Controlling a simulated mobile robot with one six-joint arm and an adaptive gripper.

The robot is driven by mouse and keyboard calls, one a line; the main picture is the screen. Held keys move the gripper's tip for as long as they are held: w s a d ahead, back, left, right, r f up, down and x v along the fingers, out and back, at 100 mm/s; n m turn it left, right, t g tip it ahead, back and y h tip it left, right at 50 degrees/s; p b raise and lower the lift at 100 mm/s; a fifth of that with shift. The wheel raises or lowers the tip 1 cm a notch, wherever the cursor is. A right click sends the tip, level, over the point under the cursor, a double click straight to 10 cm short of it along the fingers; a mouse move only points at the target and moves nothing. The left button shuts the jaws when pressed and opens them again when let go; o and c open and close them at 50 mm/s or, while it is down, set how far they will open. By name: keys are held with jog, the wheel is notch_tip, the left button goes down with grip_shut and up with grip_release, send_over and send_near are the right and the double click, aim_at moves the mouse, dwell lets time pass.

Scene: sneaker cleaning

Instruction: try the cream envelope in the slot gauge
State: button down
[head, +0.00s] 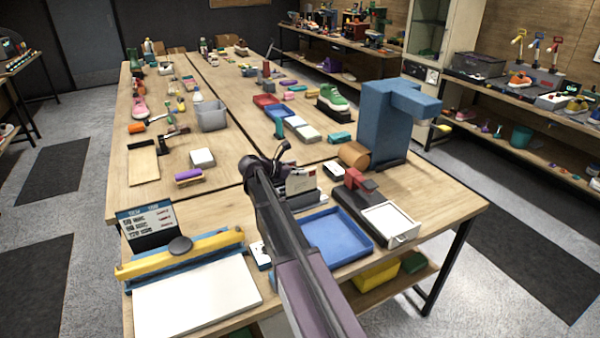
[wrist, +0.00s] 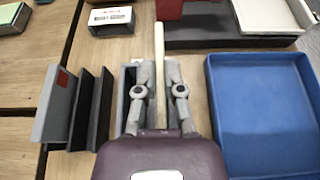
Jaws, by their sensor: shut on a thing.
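The cream envelope (wrist: 159,65) shows edge-on in the wrist view, upright between the fingers of my gripper (wrist: 160,95), which is shut on it. In the head view the envelope (head: 300,181) stands at the end of my arm, its pale face partly hidden by my gripper (head: 280,170). A narrow grey holder (wrist: 127,80), which looks like the slot gauge, lies around and below the fingers. I cannot tell whether the envelope's lower edge is inside it or above it. A grey slotted rack (wrist: 85,105) with a red square stands apart on the left.
A blue tray (wrist: 262,112) lies close on the right; it also shows in the head view (head: 368,253). A small white-topped box (wrist: 110,17) and a dark base with a red part (head: 356,178) stand behind. A white board (head: 195,300) lies at the front left.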

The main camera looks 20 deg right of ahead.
aim_at(300, 192)
jog(key=shift+f+b, duration=2.9)
jog(key=shift+b, duration=0.05)
dwell(1.4)
jog(key=c, duration=0.7)
grip_release()
jog(key=shift+r, duration=0.1)
